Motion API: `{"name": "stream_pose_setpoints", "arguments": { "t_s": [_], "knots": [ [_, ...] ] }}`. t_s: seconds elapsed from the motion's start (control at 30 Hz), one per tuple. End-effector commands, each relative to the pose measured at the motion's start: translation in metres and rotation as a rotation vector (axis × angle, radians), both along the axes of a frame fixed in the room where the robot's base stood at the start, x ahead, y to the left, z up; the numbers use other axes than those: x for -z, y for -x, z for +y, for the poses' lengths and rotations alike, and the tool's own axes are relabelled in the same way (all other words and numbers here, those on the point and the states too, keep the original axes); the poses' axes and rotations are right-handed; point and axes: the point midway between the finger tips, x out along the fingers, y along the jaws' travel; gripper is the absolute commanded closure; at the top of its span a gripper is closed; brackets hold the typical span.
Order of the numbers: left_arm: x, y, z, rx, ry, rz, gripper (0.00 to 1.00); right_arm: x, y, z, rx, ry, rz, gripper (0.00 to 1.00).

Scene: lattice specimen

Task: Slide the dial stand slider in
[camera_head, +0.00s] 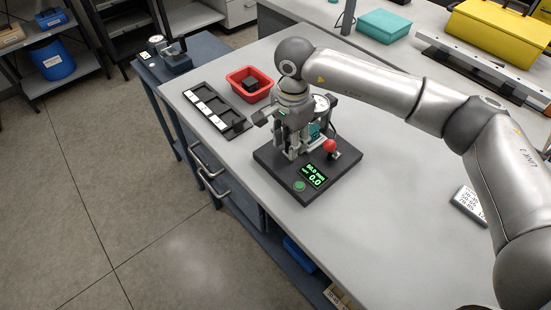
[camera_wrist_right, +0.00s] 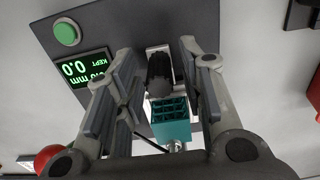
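The dial stand has a dark base (camera_head: 272,158) on the bench, with a green readout (camera_head: 314,176) showing 0.0, a green button (camera_head: 299,186) and a red ball knob (camera_head: 330,146). A white round dial (camera_head: 322,101) shows behind my right gripper (camera_head: 290,138). In the right wrist view the fingers of my right gripper (camera_wrist_right: 160,60) are spread, on both sides of a black cylindrical part (camera_wrist_right: 159,72). A teal lattice block (camera_wrist_right: 171,122) sits beside that part, between the fingers. I cannot tell whether the fingers touch anything. The slider is largely hidden by the gripper. My left gripper is not in view.
A black tray with white labels (camera_head: 236,127) and a red bin (camera_head: 262,92) holding a dark block lie left of the stand. A side table (camera_head: 193,76) carries a small device (camera_head: 176,62). A yellow case (camera_head: 490,35) is behind. The bench front is clear.

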Motion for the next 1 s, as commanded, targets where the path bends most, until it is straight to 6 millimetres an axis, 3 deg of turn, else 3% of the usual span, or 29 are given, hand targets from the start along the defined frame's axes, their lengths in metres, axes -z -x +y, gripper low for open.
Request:
{"name": "stream_pose_setpoints", "arguments": {
  "t_s": [0.43, 0.83, 1.0],
  "knots": [
    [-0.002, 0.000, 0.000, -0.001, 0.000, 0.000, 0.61, -0.004, 0.000, 0.001, -0.001, -0.001, 0.000, 0.61],
    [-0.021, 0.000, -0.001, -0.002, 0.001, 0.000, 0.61, -0.049, 0.000, 0.001, -0.001, -0.001, -0.002, 0.61],
    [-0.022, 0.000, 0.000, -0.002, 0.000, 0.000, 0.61, -0.056, 0.001, 0.001, -0.001, -0.001, 0.001, 0.61]
  ]
}}
